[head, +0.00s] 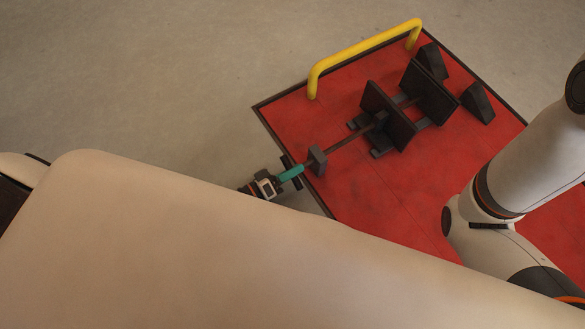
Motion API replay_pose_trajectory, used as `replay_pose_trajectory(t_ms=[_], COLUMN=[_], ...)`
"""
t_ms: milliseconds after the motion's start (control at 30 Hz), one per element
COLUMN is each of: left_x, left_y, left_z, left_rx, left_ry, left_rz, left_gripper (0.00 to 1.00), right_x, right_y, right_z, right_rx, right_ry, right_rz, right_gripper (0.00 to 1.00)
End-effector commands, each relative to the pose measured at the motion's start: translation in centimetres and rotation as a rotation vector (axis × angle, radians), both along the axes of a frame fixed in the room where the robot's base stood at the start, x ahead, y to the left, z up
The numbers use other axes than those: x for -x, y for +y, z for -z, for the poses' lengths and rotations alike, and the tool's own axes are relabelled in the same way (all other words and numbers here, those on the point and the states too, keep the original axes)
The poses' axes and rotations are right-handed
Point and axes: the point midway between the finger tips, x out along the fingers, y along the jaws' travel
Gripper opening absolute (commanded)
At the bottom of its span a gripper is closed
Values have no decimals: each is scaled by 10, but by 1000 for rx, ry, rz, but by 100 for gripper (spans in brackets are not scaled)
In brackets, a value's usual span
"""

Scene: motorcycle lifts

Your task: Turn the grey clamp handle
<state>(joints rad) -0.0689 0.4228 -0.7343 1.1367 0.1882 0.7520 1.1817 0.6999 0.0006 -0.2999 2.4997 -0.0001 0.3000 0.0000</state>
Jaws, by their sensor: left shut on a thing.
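The clamp handle, a dark grey crossbar (286,161), sits at the near-left edge of the red lift platform (420,210), at the outer end of the clamp's screw rod (346,139). My left gripper (291,173), with a teal front part, reaches it from the lower left and is shut on it. The teal part covers the handle's middle. The rod passes through a grey block (317,160) and runs to two dark upright clamp plates (388,117). My right gripper is out of view.
A yellow hoop rail (362,57) stands along the platform's far-left edge. Dark wedge blocks (478,103) sit beyond the plates. My large pale arm link hides the lower left, and another arm of mine covers the right. Bare concrete floor (150,80) lies upper left.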

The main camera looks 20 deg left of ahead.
Motion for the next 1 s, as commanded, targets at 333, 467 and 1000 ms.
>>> replay_pose_trajectory(t_ms=[333,467,1000], left_x=[1,1,1], left_y=[0,0,0], left_z=[2,2,2], left_rx=[255,342,556], left_ry=[203,271,438], left_rz=[3,3,0], left_gripper=[0,0,0], right_x=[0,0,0], right_y=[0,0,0], right_z=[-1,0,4], right_rx=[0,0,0], right_ry=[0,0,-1], right_rz=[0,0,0], right_gripper=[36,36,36])
